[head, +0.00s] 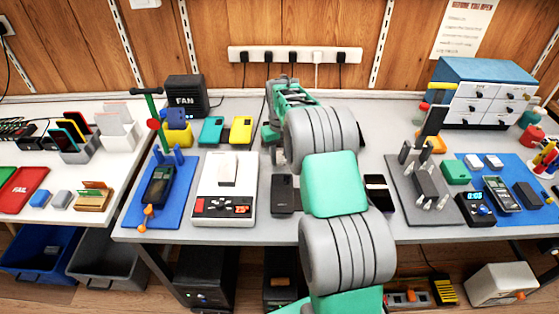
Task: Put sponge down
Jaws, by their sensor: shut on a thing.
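My gripper (277,155) is at the far end of my arm, low over the middle of the grey workbench (262,222). It points down behind a dark phone (283,194) that lies on the bench. My gripper is shut on the sponge. I cannot make out the sponge itself, as my wrist and arm hide most of that spot. I cannot tell whether it touches the bench.
A white scale (226,207) and a blue mat (142,208) lie left of my arm. Another phone (379,192) lies right, beside a grey fixture (425,185). A bare bench strip shows in front of the scale.

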